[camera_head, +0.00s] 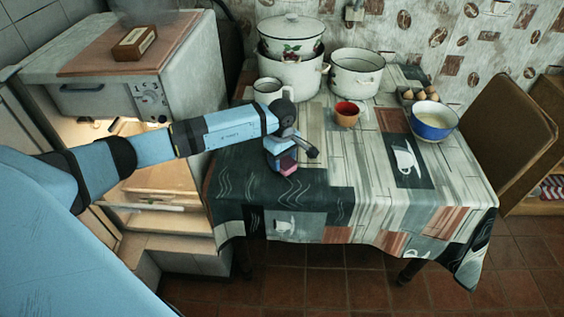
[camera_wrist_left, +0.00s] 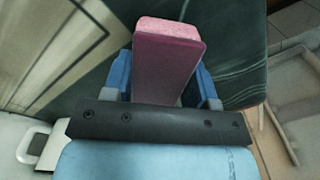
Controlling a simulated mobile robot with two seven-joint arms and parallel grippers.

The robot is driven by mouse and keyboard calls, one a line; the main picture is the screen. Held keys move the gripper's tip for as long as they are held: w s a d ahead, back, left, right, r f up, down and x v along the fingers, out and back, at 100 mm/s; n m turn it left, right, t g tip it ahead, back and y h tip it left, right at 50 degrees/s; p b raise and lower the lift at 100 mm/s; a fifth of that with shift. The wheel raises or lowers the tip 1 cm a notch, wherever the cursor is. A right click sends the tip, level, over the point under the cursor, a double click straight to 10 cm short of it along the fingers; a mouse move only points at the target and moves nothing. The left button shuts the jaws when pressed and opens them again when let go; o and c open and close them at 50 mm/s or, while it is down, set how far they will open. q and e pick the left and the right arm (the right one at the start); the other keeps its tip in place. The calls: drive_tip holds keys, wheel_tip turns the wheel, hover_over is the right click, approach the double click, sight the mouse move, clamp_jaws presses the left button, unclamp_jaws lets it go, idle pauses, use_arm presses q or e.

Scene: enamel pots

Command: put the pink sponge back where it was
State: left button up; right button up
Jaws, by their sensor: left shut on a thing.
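The pink sponge (camera_wrist_left: 168,62) is a block with a lighter pink end face, seen large in the left wrist view. My left gripper (camera_wrist_left: 165,90) is shut on it, with a blue finger on each side. In the head view the gripper (camera_head: 286,160) points down over the near left part of the table, and the sponge (camera_head: 289,166) shows as a small pink patch at the fingertips. I cannot tell whether the sponge touches the tablecloth (camera_head: 330,205). My right gripper is not in view.
White enamel pots (camera_head: 357,75) stand at the table's back, with a mug (camera_head: 268,90), a red cup (camera_head: 347,113), a blue bowl (camera_head: 433,120) and eggs (camera_head: 421,94). A chair (camera_head: 505,130) is at the right, a stove (camera_head: 150,97) at the left. The table's front is clear.

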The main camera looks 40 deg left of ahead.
use_arm(q)
drive_tip(key=shift+f, duration=0.65)
drive_tip(key=shift+f, duration=0.15)
drive_tip(key=o, duration=0.9)
